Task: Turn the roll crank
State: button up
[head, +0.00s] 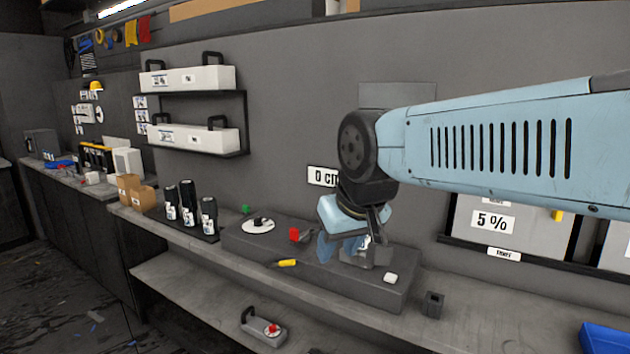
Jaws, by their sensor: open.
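My arm reaches in from the right, and my gripper (352,247) points down over the dark grey raised block (345,287) on the workbench. The gripper is open, its pale blue fingers close to a small grey metal part (381,256) on the block. I cannot tell whether they touch. No crank handle shows clearly; this part or something behind the gripper may be the roll crank. A white disc with a black knob (258,225) lies at the block's left end. A red piece (297,235) stands just left of the gripper.
A dark square cup (432,304) stands to the right, with a blue bin (602,338) beyond. Several black bottles (187,200) stand left. The bench right of the cup is mostly clear.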

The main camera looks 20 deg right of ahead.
aim_at(304, 238)
jog(key=k, duration=1.25)
jog(key=u, duration=0.55)
jog(key=i, duration=1.9)
jog(key=z, duration=0.5)
jog(key=k, duration=0.8)
jog(key=z, duration=0.25)
jog(key=i, duration=0.75)
jog(key=u, duration=0.1)
